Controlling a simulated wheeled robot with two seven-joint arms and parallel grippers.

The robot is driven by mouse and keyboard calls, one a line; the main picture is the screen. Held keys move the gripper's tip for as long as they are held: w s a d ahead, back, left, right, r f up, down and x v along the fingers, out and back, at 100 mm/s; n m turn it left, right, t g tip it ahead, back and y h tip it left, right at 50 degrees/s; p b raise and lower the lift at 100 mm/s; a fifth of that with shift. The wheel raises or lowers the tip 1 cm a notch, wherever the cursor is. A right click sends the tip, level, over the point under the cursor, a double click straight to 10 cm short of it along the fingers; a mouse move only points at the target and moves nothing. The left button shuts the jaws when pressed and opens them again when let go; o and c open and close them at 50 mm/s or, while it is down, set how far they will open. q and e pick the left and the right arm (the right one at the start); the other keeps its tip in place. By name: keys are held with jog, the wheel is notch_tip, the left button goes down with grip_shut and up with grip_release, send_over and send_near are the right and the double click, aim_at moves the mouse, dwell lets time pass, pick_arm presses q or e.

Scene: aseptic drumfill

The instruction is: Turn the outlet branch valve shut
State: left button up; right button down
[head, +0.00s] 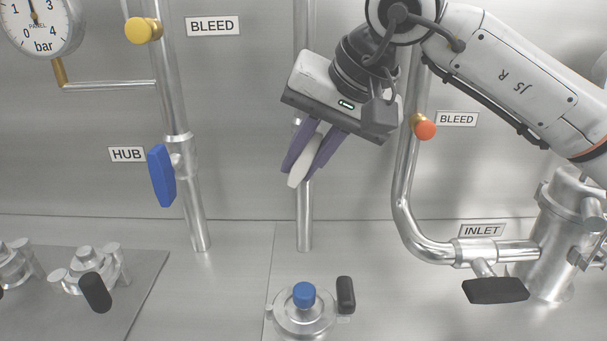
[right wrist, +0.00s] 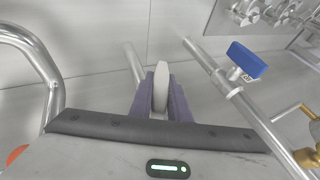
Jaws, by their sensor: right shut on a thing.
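A pale grey-white valve handle (head: 297,172) is at the middle vertical pipe (head: 305,225) in the head view. Its lower end sticks out between my fingers and slants down to the left. My right gripper (head: 306,156) is shut on this handle, one purple finger on each side. In the right wrist view the handle (right wrist: 160,88) stands between the fingertips of the gripper (right wrist: 161,104). The valve body and any label for it are hidden behind the gripper, so I cannot read which valve it is. My left gripper is not in view.
A blue handle (head: 161,176) marked HUB is on the left pipe. A yellow bleed knob (head: 143,30) and gauge (head: 40,22) are above it. An orange bleed knob (head: 425,130) and black inlet handle (head: 495,290) are right. A blue-capped lid (head: 304,295) is below.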

jog(key=shift+y+b, duration=1)
jog(key=shift+b, duration=0.05)
jog(key=c, duration=1.7)
grip_release()
jog(key=shift+r, duration=0.1)
jog(key=v, duration=1)
jog(key=shift+s+d, duration=0.15)
